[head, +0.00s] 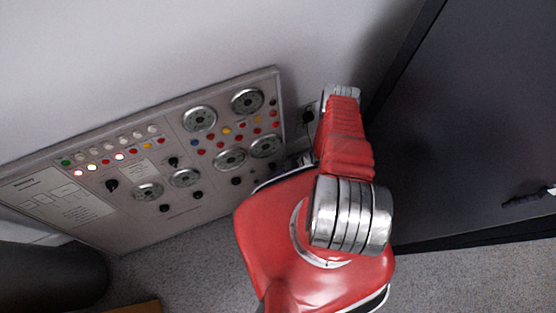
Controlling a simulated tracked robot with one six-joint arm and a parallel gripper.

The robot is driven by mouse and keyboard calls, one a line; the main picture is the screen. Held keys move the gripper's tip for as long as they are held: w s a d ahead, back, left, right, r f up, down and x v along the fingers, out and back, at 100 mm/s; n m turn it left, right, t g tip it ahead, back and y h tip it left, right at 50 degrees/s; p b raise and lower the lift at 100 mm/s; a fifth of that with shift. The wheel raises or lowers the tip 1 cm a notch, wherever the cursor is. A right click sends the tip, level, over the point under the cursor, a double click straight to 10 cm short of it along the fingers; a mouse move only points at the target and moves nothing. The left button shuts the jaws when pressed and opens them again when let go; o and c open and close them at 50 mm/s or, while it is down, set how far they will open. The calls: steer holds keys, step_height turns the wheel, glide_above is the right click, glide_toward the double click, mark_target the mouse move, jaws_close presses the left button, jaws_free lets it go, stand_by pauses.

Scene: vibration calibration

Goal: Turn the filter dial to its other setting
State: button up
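A tilted grey control panel (215,213) stands against the wall at left and centre in the head view. It carries several round silver gauge-like discs, such as one at upper right (247,101). It also has several black knobs, among them a larger one on the left (112,185) and one near the middle (173,162). Labels are too small to read, so I cannot tell which is the filter dial or its setting. My red arm is right of the panel and covers its right edge. My gripper is not clearly visible; the arm hides that area.
Rows of coloured lamps (119,157) run across the panel, some lit. A dark cabinet or door (470,120) with a black handle (528,197) stands at right. A dark rounded object (50,278) is at lower left. Grey speckled floor (185,270) shows below the panel.

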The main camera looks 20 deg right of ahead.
steer(key=shift+c, duration=0.6)
steer(key=c, duration=0.9)
steer(key=shift+a, duration=0.15)
